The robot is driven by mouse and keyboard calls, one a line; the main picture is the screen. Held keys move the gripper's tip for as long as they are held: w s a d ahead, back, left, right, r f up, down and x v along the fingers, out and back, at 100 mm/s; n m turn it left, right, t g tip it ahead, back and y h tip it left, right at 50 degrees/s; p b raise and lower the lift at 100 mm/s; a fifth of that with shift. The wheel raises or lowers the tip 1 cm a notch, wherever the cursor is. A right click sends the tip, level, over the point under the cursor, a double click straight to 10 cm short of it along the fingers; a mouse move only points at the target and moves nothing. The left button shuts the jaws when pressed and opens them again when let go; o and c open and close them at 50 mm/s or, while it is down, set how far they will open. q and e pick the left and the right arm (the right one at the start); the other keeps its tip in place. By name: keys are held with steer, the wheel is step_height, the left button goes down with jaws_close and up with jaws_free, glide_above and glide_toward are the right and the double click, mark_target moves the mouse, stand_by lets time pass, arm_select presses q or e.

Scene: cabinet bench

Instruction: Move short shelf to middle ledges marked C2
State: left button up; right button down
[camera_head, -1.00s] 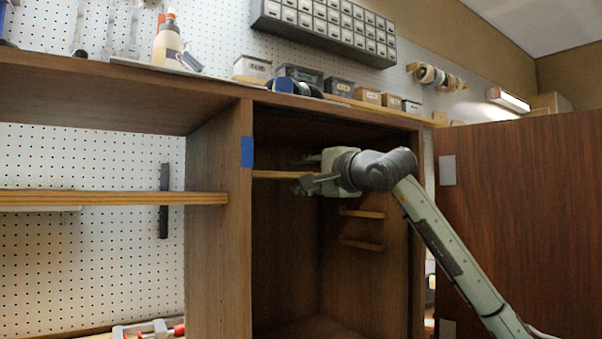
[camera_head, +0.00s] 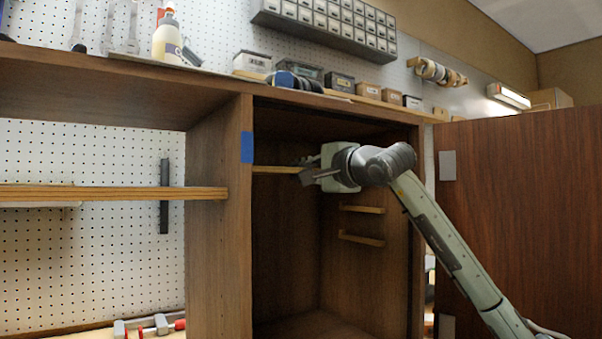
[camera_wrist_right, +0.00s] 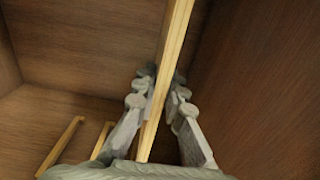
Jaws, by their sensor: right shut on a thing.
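The short shelf (camera_head: 275,170) is a light wooden board seen edge-on, high inside the open cabinet. My right gripper (camera_head: 306,171) is at the board's right part. The right wrist view shows its fingers (camera_wrist_right: 160,88) on both sides of the pale board (camera_wrist_right: 171,50), shut on it. Two light wooden ledges, an upper one (camera_head: 362,209) and a lower one (camera_head: 361,239), are on the cabinet's right inner wall below the gripper. Ledges also show at the lower left of the wrist view (camera_wrist_right: 62,144). No C2 mark is legible. My left gripper is out of view.
The cabinet's left side panel (camera_head: 220,230) bears blue tape (camera_head: 247,147). The open door (camera_head: 520,220) stands to the right of my arm. A longer shelf (camera_head: 110,194) is outside on the left. The cabinet space below the ledges is free.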

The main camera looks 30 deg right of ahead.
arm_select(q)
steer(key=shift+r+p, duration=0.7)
arm_select(e)
steer(key=shift+r, duration=0.9)
